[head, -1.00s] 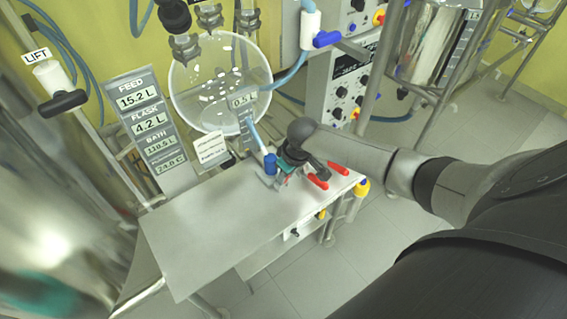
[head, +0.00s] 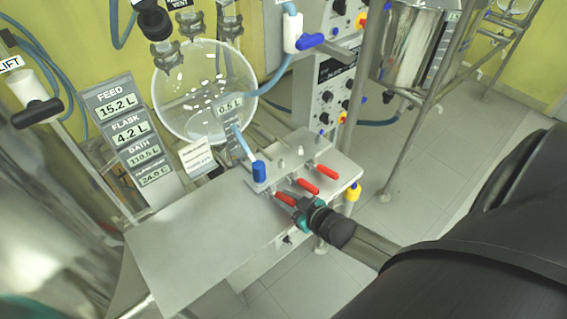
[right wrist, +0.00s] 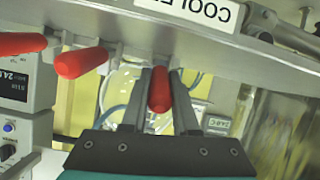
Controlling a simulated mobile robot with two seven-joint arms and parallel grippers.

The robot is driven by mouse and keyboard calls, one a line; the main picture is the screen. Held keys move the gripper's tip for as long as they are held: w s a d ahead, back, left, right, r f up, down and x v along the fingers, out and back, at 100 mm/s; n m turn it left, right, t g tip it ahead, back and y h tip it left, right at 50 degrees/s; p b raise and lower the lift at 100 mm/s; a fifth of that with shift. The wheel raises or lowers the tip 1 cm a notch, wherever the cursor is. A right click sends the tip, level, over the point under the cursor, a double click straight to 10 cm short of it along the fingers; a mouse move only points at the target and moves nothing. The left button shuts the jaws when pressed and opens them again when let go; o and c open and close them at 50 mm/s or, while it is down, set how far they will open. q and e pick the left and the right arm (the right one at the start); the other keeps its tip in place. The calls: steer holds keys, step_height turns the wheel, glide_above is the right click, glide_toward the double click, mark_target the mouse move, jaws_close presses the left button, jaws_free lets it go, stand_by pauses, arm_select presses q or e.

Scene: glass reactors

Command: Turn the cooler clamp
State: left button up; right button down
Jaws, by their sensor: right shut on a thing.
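A row of three red-handled clamps stands on the steel bench's plate in the head view. The cooler clamp's red handle (head: 285,199) is the leftmost and nearest of them; it also shows in the right wrist view (right wrist: 160,90), below a white label (right wrist: 188,10) whose upside-down letters begin "COOL". My right gripper (head: 291,203) reaches in from the lower right and is shut on this handle. In the right wrist view the two dark fingers (right wrist: 158,110) stand on either side of it. My left gripper is not clearly in view.
The middle red handle (head: 307,186) and far red handle (head: 327,172) stand close beside the held one. A blue-capped fitting (head: 259,172) with a hose stands behind. The steel bench top (head: 185,255) is bare at its left. A glass bowl (head: 188,125) hangs behind.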

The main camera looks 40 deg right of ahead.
steer(key=shift+s+f+t+b, duration=0.1)
steer(key=shift+f+t+b, duration=0.25)
steer(key=shift+t+b, duration=0.55)
steer(key=c, duration=0.7)
jaws_free()
steer(key=p+v, duration=0.2)
steer(key=v, duration=1.3)
steer(key=shift+d+r, duration=0.1)
steer(key=shift+r, duration=0.1)
